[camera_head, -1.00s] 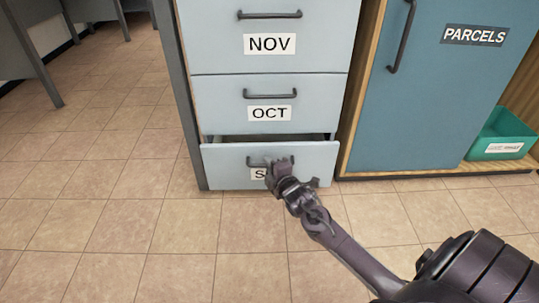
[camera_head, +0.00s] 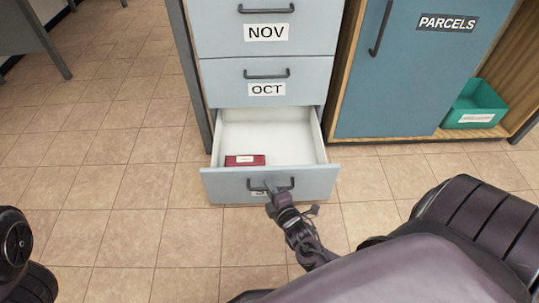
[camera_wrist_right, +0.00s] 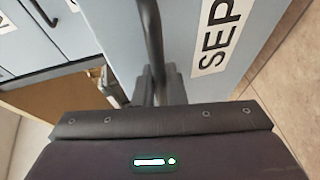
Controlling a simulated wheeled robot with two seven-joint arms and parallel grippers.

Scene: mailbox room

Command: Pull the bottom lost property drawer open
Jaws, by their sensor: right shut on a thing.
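The bottom drawer (camera_head: 225,187) of the light blue cabinet stands well out, with its white inside showing. A dark red box (camera_head: 245,160) with a white label lies in it near the front left. My right gripper (camera_head: 271,191) is shut on the drawer's dark bar handle (camera_head: 285,184) and partly covers the label below it. In the right wrist view the handle (camera_wrist_right: 152,35) runs into the gripper fingers, and the label (camera_wrist_right: 216,40) beside it reads SEP. My left gripper is not in view; a dark part of my body shows at the lower left.
The OCT drawer (camera_head: 230,78) and NOV drawer (camera_head: 225,35) above are shut. A blue PARCELS door (camera_head: 400,90) stands to the right, with a green bin (camera_head: 475,105) on a low wooden shelf beside it. Tiled floor is clear at the left and in front.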

